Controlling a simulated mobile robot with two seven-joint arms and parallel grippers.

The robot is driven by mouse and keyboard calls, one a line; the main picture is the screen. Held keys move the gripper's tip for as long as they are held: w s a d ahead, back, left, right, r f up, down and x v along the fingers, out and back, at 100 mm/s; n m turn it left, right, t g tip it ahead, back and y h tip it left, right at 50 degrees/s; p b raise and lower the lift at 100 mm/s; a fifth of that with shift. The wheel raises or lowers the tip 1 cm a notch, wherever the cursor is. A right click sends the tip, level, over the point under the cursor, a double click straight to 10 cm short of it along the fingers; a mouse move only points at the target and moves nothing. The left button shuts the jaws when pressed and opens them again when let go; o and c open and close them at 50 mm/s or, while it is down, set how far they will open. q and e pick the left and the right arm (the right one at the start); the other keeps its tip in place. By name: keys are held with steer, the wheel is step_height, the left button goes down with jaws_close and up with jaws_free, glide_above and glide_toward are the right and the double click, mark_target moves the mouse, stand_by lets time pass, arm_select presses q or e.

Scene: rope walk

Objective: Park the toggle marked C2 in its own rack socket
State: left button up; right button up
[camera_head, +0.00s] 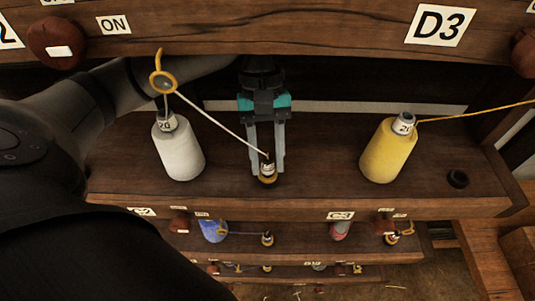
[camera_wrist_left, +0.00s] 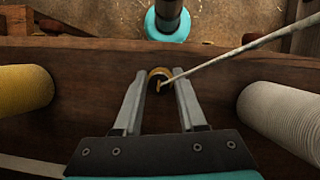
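A small toggle (camera_head: 268,168) with a pale label and a brass-coloured ring stands upright at the middle of the upper dark wooden shelf. I cannot read its label. A white cord runs from it up to the left. My left gripper (camera_head: 267,162) comes down from above with its two fingers on either side of the toggle, closed up against it. In the left wrist view the toggle (camera_wrist_left: 160,80) sits between the fingertips. Its lower end is hidden, so I cannot tell whether it is seated in a socket. My right gripper is not in view.
A white bobbin (camera_head: 180,150) stands left and a yellow bobbin (camera_head: 390,152) right of the gripper. A dark, empty socket (camera_head: 458,178) is at far right. The cord passes a yellow guide ring (camera_head: 163,82). A C3 plate (camera_head: 340,215) marks the front edge; lower shelves hold more bobbins.

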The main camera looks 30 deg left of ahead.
arm_select(q)
steer(key=shift+o, duration=1.3)
steer(key=shift+r, duration=0.1)
steer(key=shift+r, duration=0.3)
steer(key=shift+v, duration=0.9)
steer(key=w+a+b, duration=0.1)
steer(key=w+a, duration=0.2)
steer(key=w+a+b, duration=0.1)
steer(key=w+a, duration=0.2)
steer(key=w, duration=0.1)
steer(key=shift+w+a, duration=0.2)
steer(key=shift+w, duration=0.15)
steer(key=shift+w+a, duration=0.6)
steer(key=shift+w, duration=0.05)
steer(key=shift+f, duration=0.1)
